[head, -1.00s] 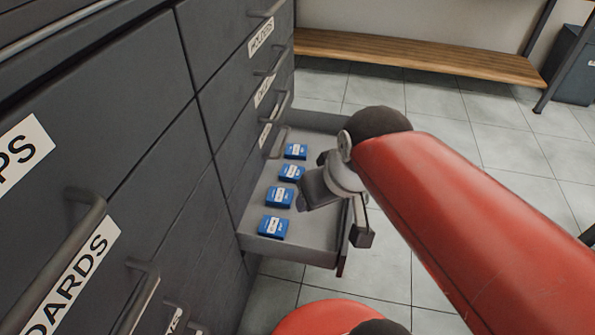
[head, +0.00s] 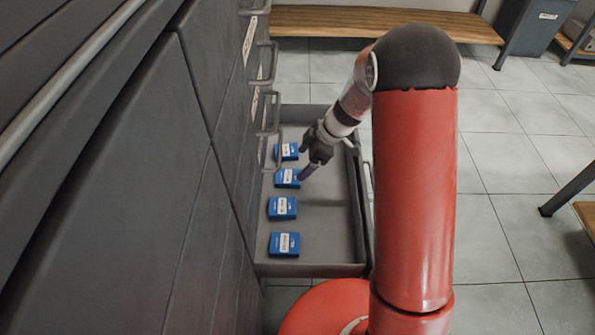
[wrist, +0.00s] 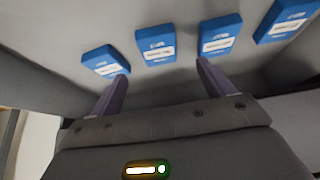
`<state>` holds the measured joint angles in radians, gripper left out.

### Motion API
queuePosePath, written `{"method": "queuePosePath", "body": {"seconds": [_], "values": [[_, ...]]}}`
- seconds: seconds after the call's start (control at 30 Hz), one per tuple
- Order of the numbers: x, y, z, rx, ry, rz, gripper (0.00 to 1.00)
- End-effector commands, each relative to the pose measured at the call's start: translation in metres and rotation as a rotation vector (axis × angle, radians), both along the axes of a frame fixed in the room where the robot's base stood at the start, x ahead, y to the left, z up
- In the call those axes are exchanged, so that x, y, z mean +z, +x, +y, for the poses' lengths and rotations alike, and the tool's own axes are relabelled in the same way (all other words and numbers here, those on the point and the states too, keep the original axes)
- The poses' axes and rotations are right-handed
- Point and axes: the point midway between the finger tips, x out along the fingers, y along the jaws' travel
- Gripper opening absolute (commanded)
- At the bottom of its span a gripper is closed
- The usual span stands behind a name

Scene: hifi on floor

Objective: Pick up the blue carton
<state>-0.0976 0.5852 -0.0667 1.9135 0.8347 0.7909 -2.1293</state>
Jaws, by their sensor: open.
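Several alike blue cartons with white labels lie flat in a row in an open grey drawer (head: 330,228). In the head view they run from a far carton (head: 287,152), through a second (head: 288,178) and a third (head: 282,208), to the nearest (head: 284,245). The wrist view shows cartons at left (wrist: 106,63), left of centre (wrist: 157,45), right of centre (wrist: 219,36) and far right (wrist: 284,20). My gripper (wrist: 162,72) is open and empty. In the head view my gripper (head: 304,166) partly overlaps the second carton; contact is unclear.
Dark cabinet fronts (head: 120,200) with handles stand along the left, close to the open drawer. A wooden bench (head: 330,20) is at the back, with a dark bin (head: 530,30) beyond it. The tiled floor (head: 510,220) at right is mostly clear.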

Motion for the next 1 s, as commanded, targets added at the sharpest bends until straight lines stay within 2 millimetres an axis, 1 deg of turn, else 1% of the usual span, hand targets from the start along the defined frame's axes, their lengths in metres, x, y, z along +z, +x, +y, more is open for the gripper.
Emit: {"method": "queuePosePath", "body": {"seconds": [0.37, 0.5, 0.6, 0.7, 0.9, 1.0], "values": [[-0.036, 0.001, 0.021, 0.013, 0.0, 0.0, 0.81], [-0.055, 0.003, 0.033, 0.011, -0.001, -0.001, 0.81], [-0.065, 0.004, 0.038, 0.012, 0.0, -0.002, 0.81], [-0.069, 0.004, 0.04, 0.01, 0.0, -0.002, 0.81], [-0.069, 0.004, 0.041, 0.01, 0.0, -0.003, 0.81], [-0.069, 0.004, 0.04, 0.01, 0.0, -0.003, 0.68]]}}
